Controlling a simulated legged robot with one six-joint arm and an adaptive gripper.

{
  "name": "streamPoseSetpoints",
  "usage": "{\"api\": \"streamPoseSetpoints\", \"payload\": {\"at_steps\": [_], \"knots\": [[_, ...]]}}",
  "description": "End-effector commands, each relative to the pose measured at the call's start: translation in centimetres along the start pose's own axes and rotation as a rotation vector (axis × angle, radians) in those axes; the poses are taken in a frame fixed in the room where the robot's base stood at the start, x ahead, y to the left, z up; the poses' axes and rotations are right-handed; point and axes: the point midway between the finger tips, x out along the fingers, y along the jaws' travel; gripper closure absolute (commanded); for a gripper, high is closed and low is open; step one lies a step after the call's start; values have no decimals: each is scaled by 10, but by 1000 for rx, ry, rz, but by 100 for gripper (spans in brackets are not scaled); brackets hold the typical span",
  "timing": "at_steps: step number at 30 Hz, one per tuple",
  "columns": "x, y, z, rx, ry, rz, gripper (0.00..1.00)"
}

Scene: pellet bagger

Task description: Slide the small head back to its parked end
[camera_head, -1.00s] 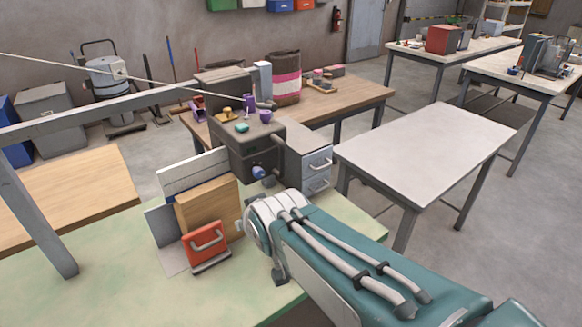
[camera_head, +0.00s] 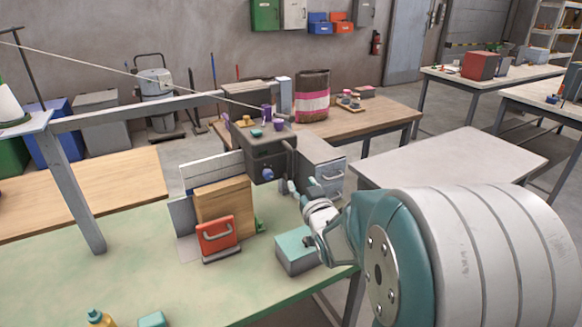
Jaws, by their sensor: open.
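The dark grey bagger machine (camera_head: 268,160) stands at the far edge of the green table. On and around its top are a purple upright part (camera_head: 267,112), a purple cup-like part (camera_head: 279,124), a yellow part (camera_head: 247,120) and a small teal block (camera_head: 257,133). A blue knob (camera_head: 268,174) sits on its front. I cannot tell which part is the small head, or where its parked end is. My gripper (camera_head: 300,188) is small in view, open, in front of the machine's lower right side and the grey drawer unit (camera_head: 322,172). I see nothing between its jaws; contact is unclear.
A teal-topped grey box (camera_head: 296,255) lies under my wrist. A thin line runs from upper left toward the machine. The green table's (camera_head: 150,265) left middle is clear.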

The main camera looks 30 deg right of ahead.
Motion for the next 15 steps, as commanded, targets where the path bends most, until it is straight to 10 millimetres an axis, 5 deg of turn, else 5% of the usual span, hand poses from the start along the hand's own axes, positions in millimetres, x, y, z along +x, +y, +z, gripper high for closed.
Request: {"api": "streamPoseSetpoints", "payload": {"at_steps": [15], "knots": [[86,0,1,1,-3,0,43]]}}
